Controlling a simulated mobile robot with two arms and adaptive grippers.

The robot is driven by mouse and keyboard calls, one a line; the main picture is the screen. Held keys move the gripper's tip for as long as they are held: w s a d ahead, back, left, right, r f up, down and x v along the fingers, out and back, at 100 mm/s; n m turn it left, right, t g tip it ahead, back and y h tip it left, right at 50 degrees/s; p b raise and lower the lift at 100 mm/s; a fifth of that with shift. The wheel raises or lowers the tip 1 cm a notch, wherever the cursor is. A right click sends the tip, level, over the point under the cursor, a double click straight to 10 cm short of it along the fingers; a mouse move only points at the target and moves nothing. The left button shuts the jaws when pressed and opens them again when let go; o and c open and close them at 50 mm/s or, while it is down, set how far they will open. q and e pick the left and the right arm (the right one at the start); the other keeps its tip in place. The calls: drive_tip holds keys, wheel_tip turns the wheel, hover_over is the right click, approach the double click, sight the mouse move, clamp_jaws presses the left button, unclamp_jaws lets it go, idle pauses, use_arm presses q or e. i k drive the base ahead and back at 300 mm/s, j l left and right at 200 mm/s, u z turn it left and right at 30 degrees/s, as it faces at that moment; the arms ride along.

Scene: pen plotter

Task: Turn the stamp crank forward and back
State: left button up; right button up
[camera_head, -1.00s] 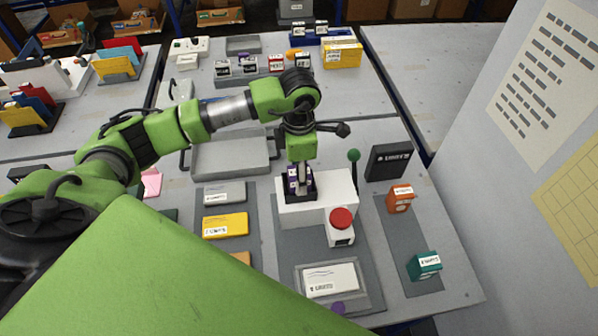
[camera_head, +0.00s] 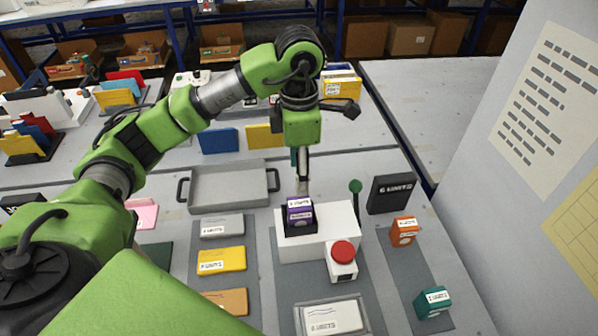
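The white stamp machine (camera_head: 317,242) stands on a grey base at centre right. Its crank ends in a green ball knob (camera_head: 355,186) on a short dark arm, upright at the machine's right side. A purple block (camera_head: 300,208) with a white label sits in a black holder on top of the machine. A red button (camera_head: 343,251) is on a white box at its front. My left gripper (camera_head: 302,186) points down just above and behind the purple block, apart from the knob. Its fingers are seen edge-on, so their opening is unclear. My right gripper is out of view.
A white labelled card (camera_head: 333,318) lies in the bed in front of the machine. A black box (camera_head: 390,193), an orange block (camera_head: 404,231) and a teal block (camera_head: 433,302) are to the right. A grey tray (camera_head: 228,188) and flat cards are to the left.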

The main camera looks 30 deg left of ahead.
sight(355, 186)
drive_tip(key=k+l, duration=0.5)
drive_tip(key=k, duration=0.15)
drive_tip(key=k+l, duration=0.45)
drive_tip(key=k, duration=0.25)
